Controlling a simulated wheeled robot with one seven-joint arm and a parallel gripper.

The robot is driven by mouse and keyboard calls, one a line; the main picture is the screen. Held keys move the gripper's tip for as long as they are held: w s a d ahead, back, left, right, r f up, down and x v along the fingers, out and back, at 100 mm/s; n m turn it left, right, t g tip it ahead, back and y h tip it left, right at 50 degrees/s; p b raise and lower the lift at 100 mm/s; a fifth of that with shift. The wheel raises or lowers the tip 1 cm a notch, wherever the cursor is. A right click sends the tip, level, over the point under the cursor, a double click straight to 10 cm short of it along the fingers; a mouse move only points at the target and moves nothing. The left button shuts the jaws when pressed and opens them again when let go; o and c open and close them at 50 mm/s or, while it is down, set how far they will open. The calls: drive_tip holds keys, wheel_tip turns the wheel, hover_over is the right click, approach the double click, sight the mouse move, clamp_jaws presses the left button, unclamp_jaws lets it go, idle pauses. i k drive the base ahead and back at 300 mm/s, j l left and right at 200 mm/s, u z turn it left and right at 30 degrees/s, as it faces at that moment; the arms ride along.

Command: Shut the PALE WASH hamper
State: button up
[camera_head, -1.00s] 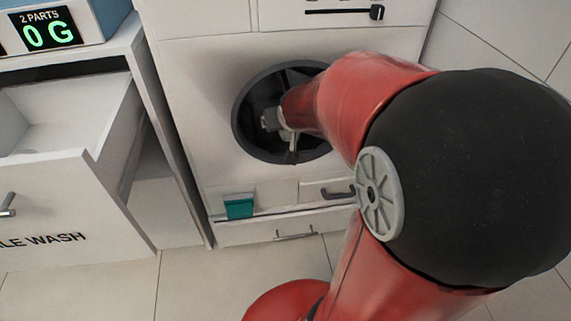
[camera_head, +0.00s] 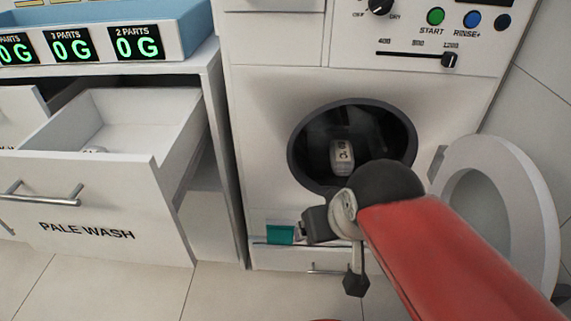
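The PALE WASH hamper (camera_head: 115,190) is a white drawer at the left, pulled well out, with its name in black on the front. A metal bar handle (camera_head: 42,192) runs across its front. A small whitish thing (camera_head: 95,149) lies inside it, partly hidden by the front panel. My gripper (camera_head: 338,255) is in front of the washer, to the right of the hamper and apart from it. Its fingers are partly turned away, so I cannot tell how far apart they are.
The washer's round opening (camera_head: 352,140) holds a pale labelled item (camera_head: 342,158). Its round door (camera_head: 497,215) hangs open at the right. A teal box (camera_head: 280,235) sits low on the washer front. Another drawer (camera_head: 20,110) is partly open at the far left. Floor is clear below the hamper.

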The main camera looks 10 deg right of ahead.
sight(123, 205)
drive_tip(key=u, duration=0.5)
drive_tip(key=j+u, duration=0.15)
drive_tip(key=u, duration=0.35)
drive_tip(key=j+u, duration=0.1)
drive_tip(key=u, duration=0.35)
drive_tip(key=i+j+z, duration=0.15)
drive_tip(key=j, duration=0.35)
drive_tip(key=j+z, duration=0.1)
drive_tip(key=j, duration=0.4)
